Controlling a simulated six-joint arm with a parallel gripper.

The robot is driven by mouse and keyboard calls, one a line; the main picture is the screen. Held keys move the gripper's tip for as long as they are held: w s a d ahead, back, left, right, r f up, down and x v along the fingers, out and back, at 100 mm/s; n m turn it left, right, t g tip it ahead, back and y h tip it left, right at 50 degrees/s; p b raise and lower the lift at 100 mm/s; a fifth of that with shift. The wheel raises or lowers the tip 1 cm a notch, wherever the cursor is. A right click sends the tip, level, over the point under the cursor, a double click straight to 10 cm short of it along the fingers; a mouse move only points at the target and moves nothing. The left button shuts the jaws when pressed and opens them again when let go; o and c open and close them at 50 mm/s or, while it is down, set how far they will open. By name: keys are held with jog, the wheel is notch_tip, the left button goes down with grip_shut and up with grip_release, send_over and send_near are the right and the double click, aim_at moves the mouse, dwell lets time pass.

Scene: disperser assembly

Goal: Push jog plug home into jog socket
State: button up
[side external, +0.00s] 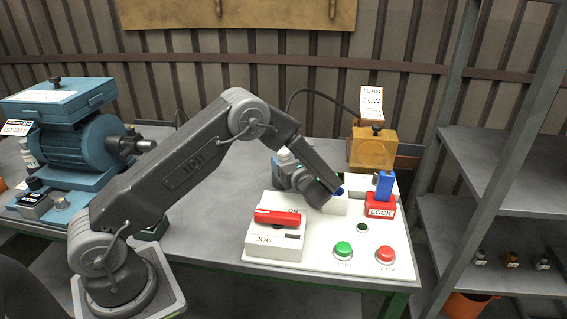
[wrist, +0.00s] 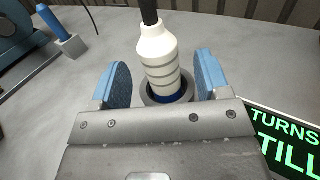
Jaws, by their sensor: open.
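The jog plug (wrist: 158,52) is white and ribbed, with a black cable leaving its top.
A blue machine (side external: 75,145) is at left.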

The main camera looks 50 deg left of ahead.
jog(key=shift+w+a, duration=0.15)
jog(key=shift+a, duration=0.55)
jog(key=shift+w+a, duration=0.15)
jog(key=shift+a, duration=0.55)
jog(key=shift+c, duration=0.3)
jog(key=c, duration=1.1)
